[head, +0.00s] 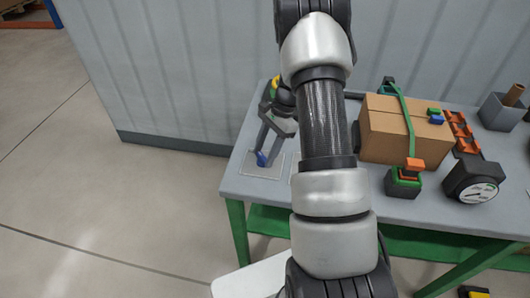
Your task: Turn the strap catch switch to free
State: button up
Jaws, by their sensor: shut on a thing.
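My gripper (268,146) is at the left end of the grey table, partly hidden behind my arm. Its dark fingers reach down to a small blue piece (262,159) over a light square marking, and are shut on it. I cannot tell if this piece is a switch handle. A cardboard box (385,142) stands right of my arm with a green strap (406,118) over it. The strap runs down to an orange piece (414,164) above a black, green and orange block (404,183) at the box's front. No switch is clearly readable.
A round gauge (480,192) stands right of the block. Orange and black parts (461,130) lie beside the box, and a grey bin (501,111) stands farther right. The table (250,190) has green legs. A ribbed grey wall (165,70) is behind; open floor lies left.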

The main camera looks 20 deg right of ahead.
dwell(0.4)
jog(key=o, duration=1)
jog(key=shift+o, duration=0.2)
jog(key=v, duration=1.7)
jog(key=shift+r, duration=0.25)
